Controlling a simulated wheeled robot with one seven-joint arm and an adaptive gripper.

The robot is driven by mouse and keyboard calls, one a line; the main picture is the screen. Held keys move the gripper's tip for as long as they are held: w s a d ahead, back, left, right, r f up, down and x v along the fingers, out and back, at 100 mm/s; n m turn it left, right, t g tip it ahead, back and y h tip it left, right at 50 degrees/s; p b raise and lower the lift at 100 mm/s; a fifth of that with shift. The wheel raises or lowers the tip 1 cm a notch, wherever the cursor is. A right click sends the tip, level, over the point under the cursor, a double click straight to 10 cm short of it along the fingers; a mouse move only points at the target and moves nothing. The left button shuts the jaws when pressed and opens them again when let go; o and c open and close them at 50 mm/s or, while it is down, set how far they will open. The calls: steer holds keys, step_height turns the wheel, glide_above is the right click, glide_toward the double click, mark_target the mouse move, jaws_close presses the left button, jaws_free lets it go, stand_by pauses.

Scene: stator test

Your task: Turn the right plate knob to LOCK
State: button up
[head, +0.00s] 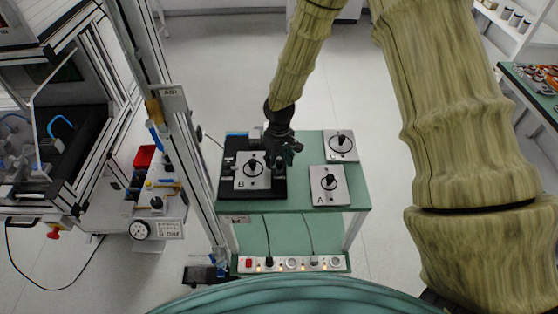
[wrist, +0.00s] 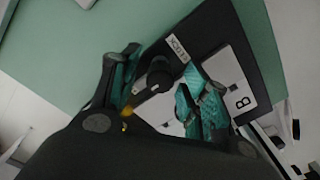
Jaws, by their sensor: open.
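In the head view, a black fixture (head: 229,190) on the green table holds a pale plate marked B (head: 242,183), with a dark round knob on it. My gripper (head: 284,158) is over the fixture's right side, just beside plate B. In the wrist view, my gripper (wrist: 163,92) is open, its teal-padded fingers on either side of a black knob (wrist: 158,72). A small white label, apparently reading LOCK (wrist: 178,49), is beside this knob on the black fixture (wrist: 215,25). Contact between fingers and knob cannot be told. The head view hides this knob behind my gripper.
A plate marked A (head: 338,197) lies to the right on the table (head: 303,207), and another plate (head: 332,155) lies behind it. A metal frame post (head: 190,140) stands close left. A power strip (head: 291,264) is below the front edge.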

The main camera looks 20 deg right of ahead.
jaws_close()
steer(key=n, duration=0.3)
steer(key=shift+r+n, duration=0.1)
steer(key=shift+n, duration=0.3)
steer(key=n+p, duration=0.1)
steer(key=n, duration=0.3)
steer(key=shift+n, duration=0.3)
steer(key=n+p, duration=0.1)
steer(key=n, duration=0.3)
steer(key=shift+n+p, duration=0.6)
steer(key=shift+n, duration=1.5)
